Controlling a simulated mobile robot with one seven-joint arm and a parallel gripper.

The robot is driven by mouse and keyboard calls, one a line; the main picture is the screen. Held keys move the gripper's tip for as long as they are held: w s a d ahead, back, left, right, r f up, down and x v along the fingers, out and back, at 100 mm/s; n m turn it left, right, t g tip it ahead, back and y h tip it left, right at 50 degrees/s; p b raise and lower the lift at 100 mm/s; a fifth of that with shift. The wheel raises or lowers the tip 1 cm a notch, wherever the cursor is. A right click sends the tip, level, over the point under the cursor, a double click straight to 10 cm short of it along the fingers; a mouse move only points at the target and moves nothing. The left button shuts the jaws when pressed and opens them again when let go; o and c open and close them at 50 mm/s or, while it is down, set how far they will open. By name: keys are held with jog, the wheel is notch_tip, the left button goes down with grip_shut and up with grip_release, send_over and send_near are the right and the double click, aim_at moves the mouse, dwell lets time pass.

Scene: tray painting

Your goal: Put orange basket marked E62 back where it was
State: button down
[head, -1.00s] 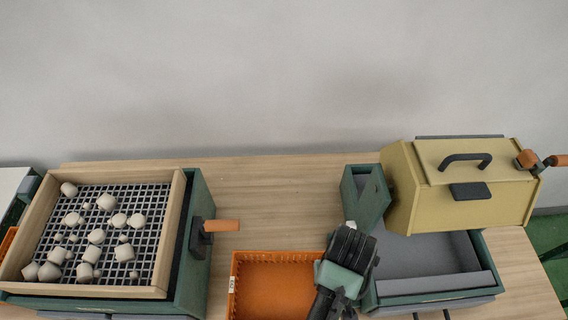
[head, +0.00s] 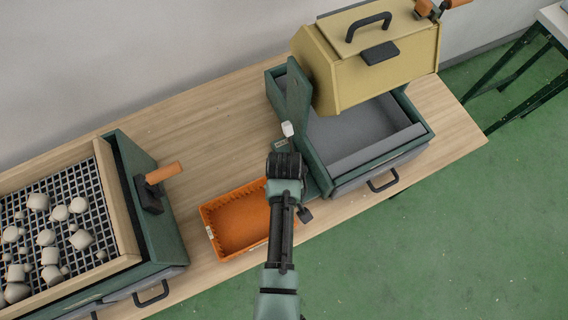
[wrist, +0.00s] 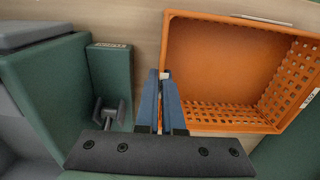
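The orange basket (head: 235,218) lies between the two green boxes at the wooden table's front edge. It is empty. Its small white label (head: 209,231) is too small to read; in the wrist view the label is at the right (wrist: 310,98). My gripper (wrist: 160,76) is at the basket's wall on the side towards the right-hand box. Its blue fingers are nearly together and seem closed on that wall (wrist: 166,40); the contact is partly hidden. In the head view my gripper (head: 284,170) hides the basket's right edge.
A green box with a grey tray and raised yellow lid (head: 375,65) stands right, close beside my gripper. A small white piece (head: 288,129) shows by its labelled green block. A green box with a grid of pale stones (head: 55,225) stands left. Bare table (head: 190,120) lies behind the basket.

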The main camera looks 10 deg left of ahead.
jog(key=shift+f, duration=0.2)
jog(key=c, duration=1)
grip_release()
jog(key=shift+c, duration=0.2)
jog(key=shift+r, duration=0.15)
notch_tip(320, 180, up, 12)
